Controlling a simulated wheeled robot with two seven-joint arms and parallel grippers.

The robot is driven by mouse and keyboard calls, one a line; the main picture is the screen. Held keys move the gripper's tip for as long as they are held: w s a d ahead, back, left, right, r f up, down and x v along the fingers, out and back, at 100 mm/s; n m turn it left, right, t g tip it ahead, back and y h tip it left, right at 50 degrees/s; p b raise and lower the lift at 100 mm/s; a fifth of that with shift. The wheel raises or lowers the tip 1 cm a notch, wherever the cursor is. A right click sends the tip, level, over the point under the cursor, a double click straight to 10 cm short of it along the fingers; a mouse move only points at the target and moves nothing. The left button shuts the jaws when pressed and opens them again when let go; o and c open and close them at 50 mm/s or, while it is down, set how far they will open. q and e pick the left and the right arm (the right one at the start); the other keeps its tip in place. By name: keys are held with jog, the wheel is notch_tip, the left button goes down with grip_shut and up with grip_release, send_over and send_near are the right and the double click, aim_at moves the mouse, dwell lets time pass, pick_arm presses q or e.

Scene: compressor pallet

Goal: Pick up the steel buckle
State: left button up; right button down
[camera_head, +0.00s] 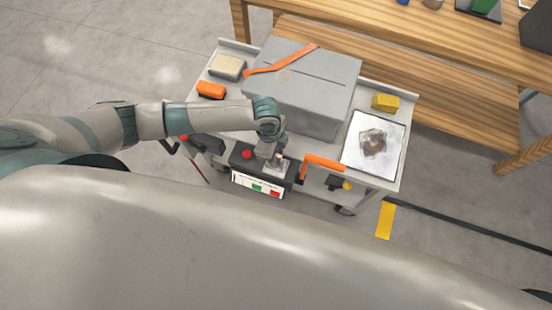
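A small light grey metal piece that looks like the steel buckle (278,169) lies at the fingers of my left gripper (274,163), on top of a dark box. My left arm comes in from the left and its gripper points down there. The fingers are small and partly hidden by the wrist, so I cannot tell whether they touch or hold the piece. My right gripper is not in view.
The dark box (241,162) has a red button and a labelled front. Behind it a large grey box (325,90) with an orange strap (285,60) stands on the cart (397,174). An orange handle-like piece (325,163), yellow block (385,102) and white sheet (360,168) are rightward.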

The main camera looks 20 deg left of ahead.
pick_arm(q)
jog(key=shift+c, duration=0.7)
grip_shut()
jog(key=shift+r, duration=0.1)
notch_tip(320, 180, up, 10)
jog(key=shift+f+b, duration=0.1)
jog(key=shift+b, duration=0.95)
